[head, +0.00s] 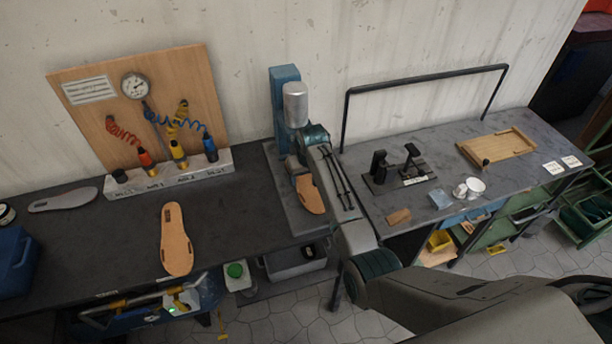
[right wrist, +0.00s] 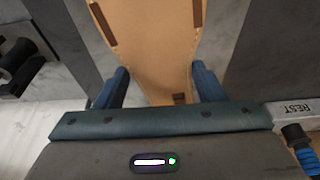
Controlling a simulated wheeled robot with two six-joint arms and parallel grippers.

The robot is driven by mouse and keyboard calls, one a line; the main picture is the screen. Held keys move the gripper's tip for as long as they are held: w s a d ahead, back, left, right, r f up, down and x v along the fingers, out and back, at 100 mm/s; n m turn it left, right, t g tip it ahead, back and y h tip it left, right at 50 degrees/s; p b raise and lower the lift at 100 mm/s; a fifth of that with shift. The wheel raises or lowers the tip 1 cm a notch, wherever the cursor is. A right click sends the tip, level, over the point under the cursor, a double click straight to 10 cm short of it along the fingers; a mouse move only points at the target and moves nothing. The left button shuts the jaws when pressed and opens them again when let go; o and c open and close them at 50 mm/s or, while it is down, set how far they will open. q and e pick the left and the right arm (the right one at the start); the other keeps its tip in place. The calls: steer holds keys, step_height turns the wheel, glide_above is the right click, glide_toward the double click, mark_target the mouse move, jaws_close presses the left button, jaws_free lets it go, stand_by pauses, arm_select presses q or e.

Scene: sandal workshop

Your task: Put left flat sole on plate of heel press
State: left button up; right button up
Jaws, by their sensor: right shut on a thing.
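My right gripper (head: 298,160) is shut on a tan flat sole (head: 309,196) at the heel press (head: 285,100), a blue column with a silver cylinder. The sole lies over the press's grey plate (head: 275,165); I cannot tell whether it touches it. In the right wrist view, the sole (right wrist: 155,40), with dark brown strips, sits between the blue fingers of the gripper (right wrist: 160,86). A second tan flat sole (head: 175,242) lies on the dark bench to the left. I cannot tell which is left from shape alone. My left gripper is not in view.
A wooden panel with a gauge (head: 135,85) and a tool holder (head: 170,175) stand at the back left.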

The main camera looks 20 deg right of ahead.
steer(key=shift+f, duration=0.35)
stand_by(0.4)
steer(key=o, duration=1.4)
steer(key=shift+c, duration=0.2)
